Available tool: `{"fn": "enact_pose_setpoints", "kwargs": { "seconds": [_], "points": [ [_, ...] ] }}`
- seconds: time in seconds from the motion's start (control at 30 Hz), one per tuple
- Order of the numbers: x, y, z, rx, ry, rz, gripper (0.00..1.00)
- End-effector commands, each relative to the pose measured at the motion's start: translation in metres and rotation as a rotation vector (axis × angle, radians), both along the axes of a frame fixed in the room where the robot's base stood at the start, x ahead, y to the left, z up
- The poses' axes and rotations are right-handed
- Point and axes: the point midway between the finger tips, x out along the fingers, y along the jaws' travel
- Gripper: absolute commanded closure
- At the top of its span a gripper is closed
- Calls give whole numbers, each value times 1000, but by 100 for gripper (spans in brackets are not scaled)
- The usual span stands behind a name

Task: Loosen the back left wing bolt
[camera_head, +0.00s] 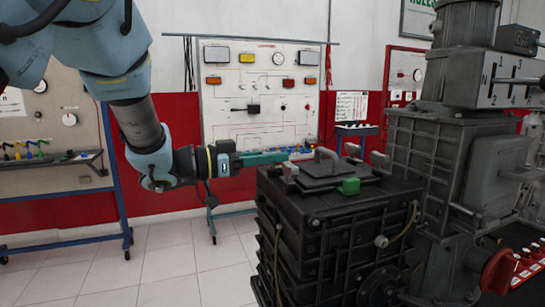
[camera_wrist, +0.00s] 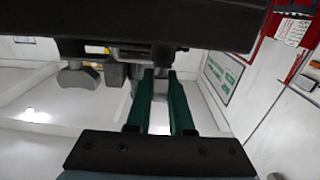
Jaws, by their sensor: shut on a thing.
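A dark ribbed engine box (camera_head: 330,235) stands in the foreground of the head view, with a raised plate and several grey wing bolts on top. My gripper (camera_head: 284,156) reaches in level from the left, its teal fingers at the back left corner of the box's top. In the wrist view my gripper (camera_wrist: 161,76) is shut on a grey part, taken to be the back left wing bolt (camera_wrist: 161,84); the fingers hide much of it. Another grey wing-shaped part (camera_wrist: 78,77) shows at the left there, apart from the fingers.
A tall grey machine (camera_head: 435,150) stands close on the right. A white gauge board (camera_head: 260,90) is behind. The floor (camera_head: 165,265) at left is clear.

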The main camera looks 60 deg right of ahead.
Motion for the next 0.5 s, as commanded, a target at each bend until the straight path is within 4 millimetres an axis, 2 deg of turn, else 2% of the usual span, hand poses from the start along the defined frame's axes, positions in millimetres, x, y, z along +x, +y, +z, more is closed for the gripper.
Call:
{"fn": "enact_pose_setpoints", "kwargs": {
  "seconds": [0.3, 0.5],
  "points": [
    [0, 0, 0, -1, 1, 12, 100],
    [0, 1, 0, -1, 1, 79, 100]
  ]
}}
